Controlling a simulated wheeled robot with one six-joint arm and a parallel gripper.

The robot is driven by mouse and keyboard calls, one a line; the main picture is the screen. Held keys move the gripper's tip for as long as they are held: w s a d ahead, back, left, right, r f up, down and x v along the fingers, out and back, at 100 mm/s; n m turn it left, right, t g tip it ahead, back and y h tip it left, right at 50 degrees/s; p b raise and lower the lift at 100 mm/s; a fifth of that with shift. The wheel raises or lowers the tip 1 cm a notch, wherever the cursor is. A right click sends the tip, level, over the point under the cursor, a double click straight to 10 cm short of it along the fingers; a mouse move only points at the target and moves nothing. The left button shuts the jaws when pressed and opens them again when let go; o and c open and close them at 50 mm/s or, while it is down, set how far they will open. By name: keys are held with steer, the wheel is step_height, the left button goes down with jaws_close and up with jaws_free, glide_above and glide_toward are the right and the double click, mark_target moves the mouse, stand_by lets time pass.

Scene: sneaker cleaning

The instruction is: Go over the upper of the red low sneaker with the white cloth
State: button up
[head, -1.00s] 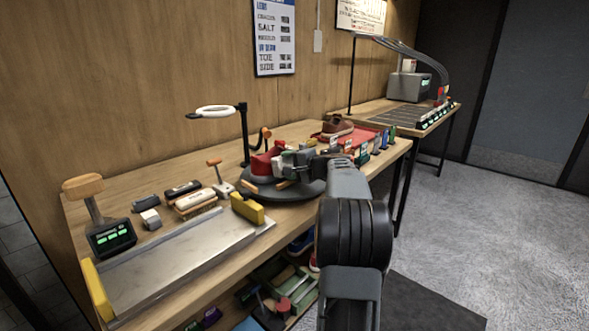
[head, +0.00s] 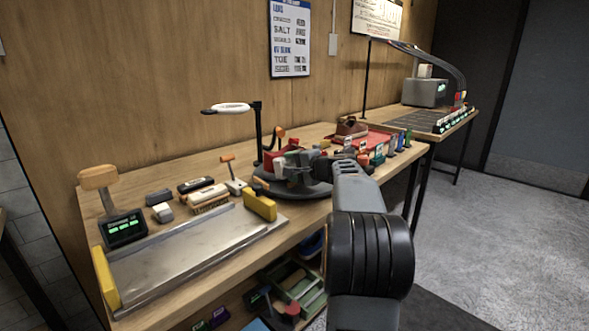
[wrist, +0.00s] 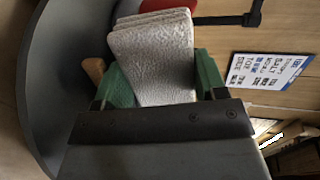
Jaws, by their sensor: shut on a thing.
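The red low sneaker (head: 270,158) is on the dark round turntable (head: 290,192) on the bench, largely hidden behind my gripper in the head view. A bit of red (wrist: 207,7) shows at the top of the wrist view, just beyond the cloth. My gripper (wrist: 160,85) has green fingers and is shut on the folded white cloth (wrist: 152,50). The cloth sticks out past the fingertips toward the sneaker. It also shows as a pale patch in the head view (head: 281,162). Whether cloth and sneaker touch cannot be told.
A brown shoe (head: 351,127) on a red mat and several small bottles stand right. The floor at right is open.

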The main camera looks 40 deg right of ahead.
steer(key=shift+w+d+p, duration=0.15)
steer(key=shift+d+p, duration=0.7)
steer(key=shift+d, duration=1.25)
steer(key=shift+w+d+p, duration=0.1)
steer(key=shift+d+p, duration=0.7)
steer(key=shift+d, duration=1.25)
steer(key=shift+w+d+p, duration=0.15)
steer(key=shift+d+p, duration=0.6)
steer(key=shift+d, duration=0.35)
steer(key=shift+w+d+f+p, duration=0.15)
steer(key=shift+d+p, duration=0.15)
steer(key=shift+d, duration=0.3)
